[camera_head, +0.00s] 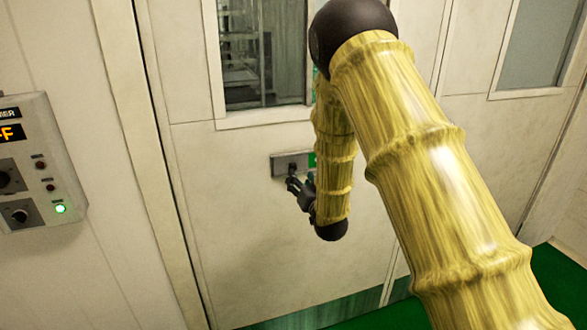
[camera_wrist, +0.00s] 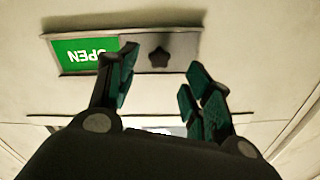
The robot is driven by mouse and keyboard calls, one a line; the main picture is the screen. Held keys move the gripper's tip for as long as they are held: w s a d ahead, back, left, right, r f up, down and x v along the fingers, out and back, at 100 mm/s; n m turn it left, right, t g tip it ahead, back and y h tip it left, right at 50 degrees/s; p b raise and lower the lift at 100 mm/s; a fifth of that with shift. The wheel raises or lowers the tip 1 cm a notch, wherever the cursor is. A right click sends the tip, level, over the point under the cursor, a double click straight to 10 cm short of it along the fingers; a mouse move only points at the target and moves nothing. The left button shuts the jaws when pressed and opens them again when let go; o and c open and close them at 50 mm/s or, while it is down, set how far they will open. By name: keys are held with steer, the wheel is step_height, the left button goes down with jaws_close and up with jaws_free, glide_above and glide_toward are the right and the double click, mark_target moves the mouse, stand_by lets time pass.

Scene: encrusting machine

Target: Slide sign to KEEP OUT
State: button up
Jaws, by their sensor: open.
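The sliding sign on the door has a grey plate (camera_head: 288,164) with a green part (camera_head: 312,160) showing at its right, partly behind my arm. My gripper (camera_head: 293,181) is just in front of and slightly below the sign. In the wrist view my gripper (camera_wrist: 162,68) is open, with one finger to each side of the knob. Whether a finger touches it I cannot tell. No KEEP OUT lettering is visible.
The sign is mounted on a pale door (camera_head: 235,210) below a window (camera_head: 262,50). A control box (camera_head: 35,165) with knobs and a lit green lamp is on the wall at left. The floor (camera_head: 555,280) is green. The door surface around the sign is clear.

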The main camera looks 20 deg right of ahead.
mark_target(292, 166)
steer(key=w+p, duration=0.2)
steer(key=w, duration=0.5)
steer(key=shift+a, duration=0.15)
jaws_close()
